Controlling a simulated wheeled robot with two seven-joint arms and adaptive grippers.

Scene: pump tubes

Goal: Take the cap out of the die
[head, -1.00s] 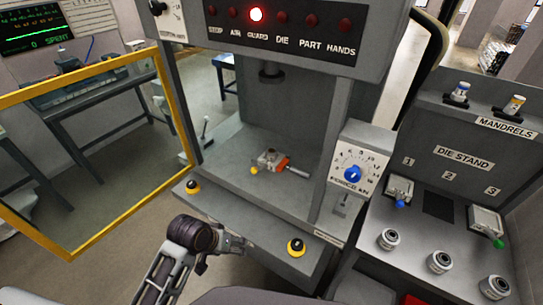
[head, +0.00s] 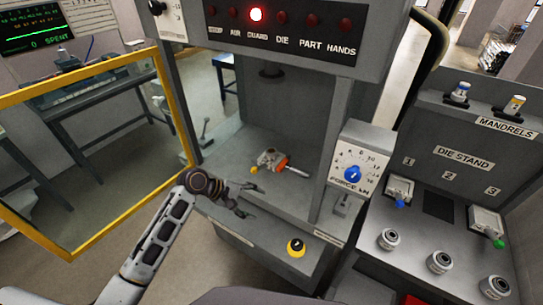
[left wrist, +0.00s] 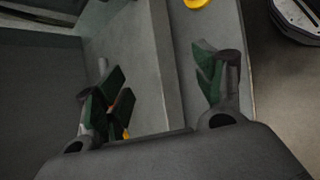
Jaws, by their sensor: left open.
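The die (head: 268,158) is a small grey block with a yellow knob and an orange-red part at its right side. It sits on the press bed (head: 235,165). I cannot make out a separate cap at this size. My left gripper (head: 250,200) is open and empty at the front edge of the bed, in front of the die and apart from it. In the left wrist view its fingers (left wrist: 162,88) are spread wide. Small orange and yellow bits show beside the left finger there, mostly hidden by it. My right gripper is not in view.
A force dial box (head: 358,160) stands right of the opening. The yellow-framed guard door (head: 172,110) is swung open at left. The die stand (head: 440,200) at right holds grey blocks with blue and green knobs.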

